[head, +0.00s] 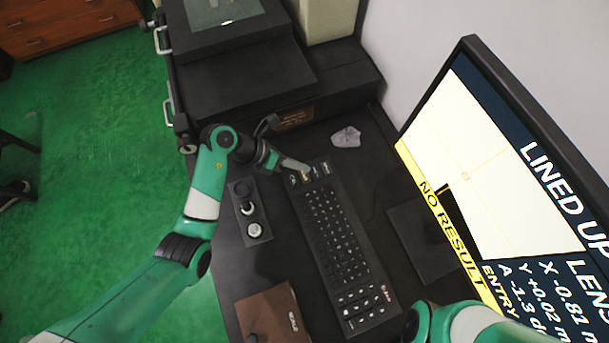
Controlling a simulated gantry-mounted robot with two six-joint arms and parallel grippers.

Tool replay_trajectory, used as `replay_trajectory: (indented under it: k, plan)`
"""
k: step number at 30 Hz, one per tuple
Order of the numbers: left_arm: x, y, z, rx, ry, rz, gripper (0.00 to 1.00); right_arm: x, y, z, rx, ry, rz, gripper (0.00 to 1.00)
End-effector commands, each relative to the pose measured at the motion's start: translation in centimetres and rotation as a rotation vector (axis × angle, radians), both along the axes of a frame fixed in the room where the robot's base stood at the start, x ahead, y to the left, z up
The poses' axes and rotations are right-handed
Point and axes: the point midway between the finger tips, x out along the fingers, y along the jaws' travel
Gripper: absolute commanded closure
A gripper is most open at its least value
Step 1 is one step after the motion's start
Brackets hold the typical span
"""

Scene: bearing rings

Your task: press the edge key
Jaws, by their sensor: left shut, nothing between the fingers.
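A black keyboard (333,232) lies on the dark desk, with a row of larger labelled keys (317,171) at its far end. Their labels are too small to read, so I cannot tell which one is the edge key. My left gripper (306,168) is shut and empty, with its tip over or on these far-end keys. I cannot tell whether it touches one, and it hides part of them. The monitor (500,170) at the right reads "LINED UP" and, on a yellow band, "NO RESULT". My right arm shows at the bottom right, its gripper out of view.
A control box with knobs (249,212) stands left of the keyboard, close to my left arm. A brown book-like thing (272,314) lies at the near desk edge. A black machine (245,85) fills the back.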

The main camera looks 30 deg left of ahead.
Motion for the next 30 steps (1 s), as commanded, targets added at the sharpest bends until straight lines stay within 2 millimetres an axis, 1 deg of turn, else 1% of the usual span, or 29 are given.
replay_trajectory:
  k: [1,2,6,9,30]
  plan:
    - [0.0,0.0,-1.4,0.0,0.0,0.0,1.0,0.0,0.0,-1.6,0.0,0.0,0.0,0.31]
    - [0.0,0.0,-1.8,0.0,0.0,0.0,1.0,0.0,0.0,-2.0,0.0,0.0,0.0,0.31]
    - [0.0,0.0,-3.0,-0.001,0.001,0.0,1.0,0.0,0.0,-2.6,0.0,0.0,0.0,0.31]
    - [0.0,0.0,-3.6,-0.001,0.001,0.0,1.0,0.0,0.0,-2.8,0.0,0.0,0.0,0.31]
    - [0.0,0.0,-3.7,-0.001,0.0,-0.001,1.0,0.0,0.0,-2.8,0.0,0.0,0.0,0.31]
